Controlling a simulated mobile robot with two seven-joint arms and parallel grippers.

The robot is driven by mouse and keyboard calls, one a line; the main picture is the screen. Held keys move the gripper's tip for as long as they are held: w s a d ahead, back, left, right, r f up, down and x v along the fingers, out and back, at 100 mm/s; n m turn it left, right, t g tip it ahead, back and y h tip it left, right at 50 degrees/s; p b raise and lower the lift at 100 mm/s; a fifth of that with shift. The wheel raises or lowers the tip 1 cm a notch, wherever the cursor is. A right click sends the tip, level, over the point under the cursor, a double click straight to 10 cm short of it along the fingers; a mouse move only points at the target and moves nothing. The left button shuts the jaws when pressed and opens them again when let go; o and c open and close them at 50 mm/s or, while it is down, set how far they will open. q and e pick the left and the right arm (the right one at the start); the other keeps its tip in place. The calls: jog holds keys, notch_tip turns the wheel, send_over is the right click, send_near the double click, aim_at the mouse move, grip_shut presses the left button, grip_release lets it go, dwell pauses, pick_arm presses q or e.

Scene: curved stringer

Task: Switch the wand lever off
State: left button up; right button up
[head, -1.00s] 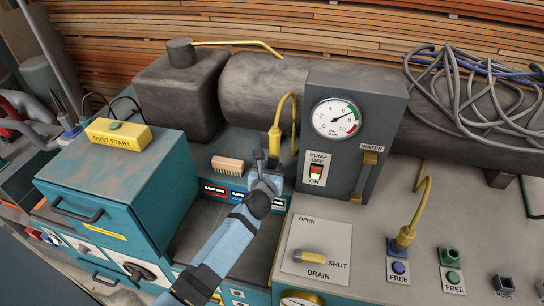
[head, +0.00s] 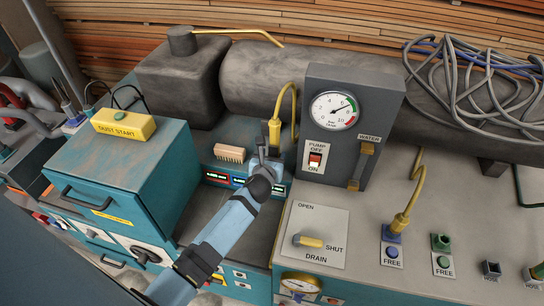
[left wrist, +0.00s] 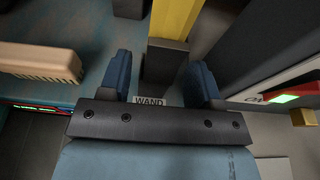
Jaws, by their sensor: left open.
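The wand lever (left wrist: 180,18) is yellow with a dark base and stands over a small WAND label (left wrist: 149,101) in the left wrist view. In the head view the yellow lever (head: 274,131) rises just beyond my left gripper (head: 265,148), partly hidden by it. My left gripper (left wrist: 162,80) is open, with one blue-padded finger on each side of the lever's base and visible room on both sides. Nothing is held. Whether the fingers touch the lever cannot be told. My right gripper is not in view.
A wooden brush (head: 230,153) lies left of the gripper; it also shows in the left wrist view (left wrist: 40,62). The grey pump panel (head: 372,110) with gauge and switch stands close on the right. The teal drawer box (head: 120,165) is at left, and the drain lever (head: 309,241) is nearer, to the right.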

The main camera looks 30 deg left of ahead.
pick_arm(q)
jog(key=shift+s, duration=0.1)
jog(key=b+v, duration=0.2)
jog(key=v, duration=1.1)
jog(key=shift+s, duration=0.35)
